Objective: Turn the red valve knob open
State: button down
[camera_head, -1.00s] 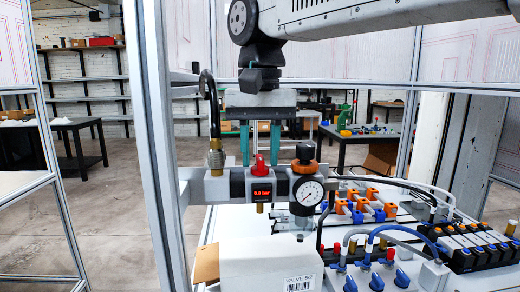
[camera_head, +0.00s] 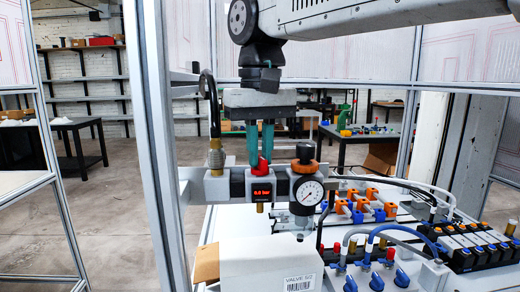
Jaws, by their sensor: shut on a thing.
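The red valve knob (camera_head: 259,167) sits on top of the grey valve block with a red display (camera_head: 261,191) that reads 0.0 bar. My gripper (camera_head: 260,158) points straight down from above, its two teal fingers close together and shut on the red knob. The fingertips hide part of the knob's upper end. A round pressure gauge (camera_head: 308,192) is just right of the display, under an orange and black regulator knob (camera_head: 305,153).
A brass fitting with a black hose (camera_head: 215,158) stands close left of my gripper. A metal frame post (camera_head: 156,150) is further left. A white box (camera_head: 270,262), orange valves (camera_head: 357,204) and blue knobs (camera_head: 377,281) are in front and to the right.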

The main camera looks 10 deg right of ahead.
aim_at(260, 157)
jog(key=n, duration=1.1)
jog(key=shift+n, duration=1.7)
jog(key=c, duration=1.5)
grip_release()
jog(key=shift+o, duration=0.2)
jog(key=shift+r, duration=0.1)
notch_tip(260, 157, up, 8)
jog(key=shift+f, duration=0.15)
